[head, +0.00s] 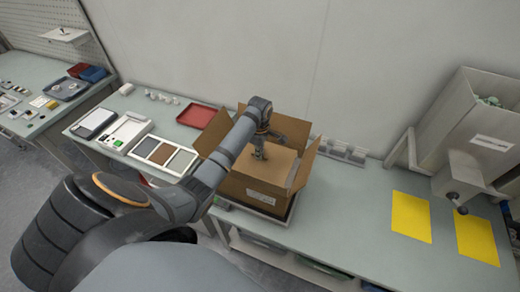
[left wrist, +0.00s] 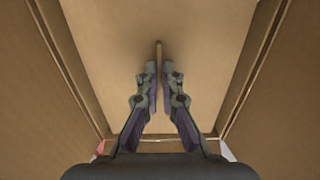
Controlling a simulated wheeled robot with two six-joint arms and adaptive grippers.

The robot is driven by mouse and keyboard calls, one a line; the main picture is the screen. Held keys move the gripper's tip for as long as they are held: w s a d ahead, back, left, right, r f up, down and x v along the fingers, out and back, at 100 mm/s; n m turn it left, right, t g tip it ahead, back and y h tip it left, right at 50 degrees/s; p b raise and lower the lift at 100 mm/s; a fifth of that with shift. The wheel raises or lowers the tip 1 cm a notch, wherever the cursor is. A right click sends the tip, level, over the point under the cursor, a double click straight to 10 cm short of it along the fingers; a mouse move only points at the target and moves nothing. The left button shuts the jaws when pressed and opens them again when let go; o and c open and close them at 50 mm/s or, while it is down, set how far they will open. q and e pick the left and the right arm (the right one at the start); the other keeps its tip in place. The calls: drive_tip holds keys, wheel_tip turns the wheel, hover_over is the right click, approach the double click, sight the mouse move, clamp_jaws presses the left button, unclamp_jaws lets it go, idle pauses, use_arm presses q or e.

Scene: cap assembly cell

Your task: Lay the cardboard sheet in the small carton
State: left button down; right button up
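The small carton (head: 245,186) stands on the bench with its flaps up and a white label on its front. My left gripper (head: 259,154) reaches down into its opening from above. In the left wrist view the left gripper (left wrist: 159,76) has its fingertips close together on both sides of a thin upright tan strip (left wrist: 159,50), which looks like a tab of the cardboard sheet (left wrist: 200,40). The sheet spreads flat and tan below the fingers, between the carton's walls. Whether it touches the carton's bottom is hidden. My right gripper is not in view.
A red tray (head: 196,116) lies behind and left of the carton. A panel with grey and brown fields (head: 163,155) lies to its left. Two yellow sheets (head: 411,217) and a grey machine (head: 470,130) are on the right.

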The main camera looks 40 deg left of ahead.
use_arm(q)
drive_tip(key=c, duration=1.9)
unclamp_jaws()
drive_tip(key=shift+a, duration=0.1)
drive_tip(key=o, duration=0.5)
drive_tip(key=shift+c, duration=0.2)
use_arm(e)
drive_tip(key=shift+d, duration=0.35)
use_arm(q)
wheel_tip(320, 180, up, 8)
drive_tip(key=shift+r, duration=0.1)
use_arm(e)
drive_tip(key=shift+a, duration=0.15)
